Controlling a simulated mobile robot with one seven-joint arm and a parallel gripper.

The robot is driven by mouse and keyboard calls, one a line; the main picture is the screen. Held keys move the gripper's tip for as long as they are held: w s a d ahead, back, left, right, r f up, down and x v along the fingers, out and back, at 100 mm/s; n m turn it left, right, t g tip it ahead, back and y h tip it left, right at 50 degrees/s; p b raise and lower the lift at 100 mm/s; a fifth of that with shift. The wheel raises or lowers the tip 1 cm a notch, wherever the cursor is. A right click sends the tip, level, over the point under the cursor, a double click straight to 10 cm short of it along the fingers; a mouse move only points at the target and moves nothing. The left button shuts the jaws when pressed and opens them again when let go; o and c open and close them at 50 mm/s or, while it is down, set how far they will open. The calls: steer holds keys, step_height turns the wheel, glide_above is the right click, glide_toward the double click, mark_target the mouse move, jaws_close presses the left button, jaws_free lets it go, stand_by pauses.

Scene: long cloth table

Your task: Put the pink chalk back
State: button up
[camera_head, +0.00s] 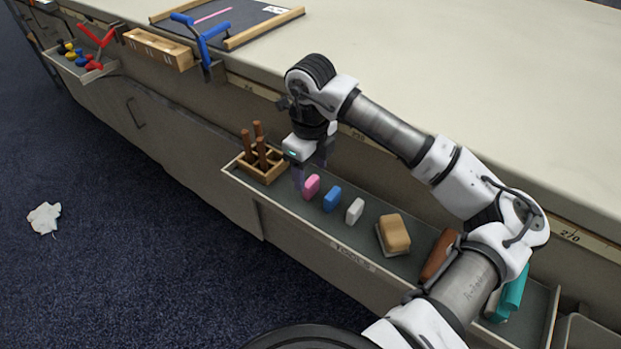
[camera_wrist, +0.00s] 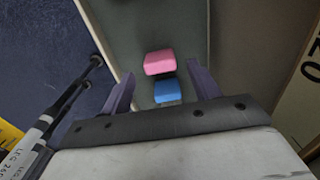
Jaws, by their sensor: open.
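The pink chalk (camera_head: 311,186) is a small block standing in the grey tool tray (camera_head: 290,215) on the table's side. In the wrist view the pink chalk (camera_wrist: 160,62) lies just beyond the fingertips, near the middle of the gap. A blue chalk (camera_head: 332,198) stands beside it; the wrist view shows this blue chalk (camera_wrist: 167,90) between the fingers. A white chalk (camera_head: 355,210) follows to the right. My gripper (camera_head: 311,178) points down over the tray by the pink chalk. Its fingers are apart, and it also shows open in the wrist view (camera_wrist: 162,82).
A wooden holder with brown handles (camera_head: 261,163) stands left of the chalks in the tray. A sponge-like block (camera_head: 394,233), a brown item (camera_head: 439,254) and a teal item (camera_head: 515,291) lie to the right. A dark framed board (camera_head: 228,18) lies on the tabletop.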

mark_target(310, 181)
step_height(310, 181, up, 8)
steer(key=shift+s+f, duration=0.1)
stand_by(0.6)
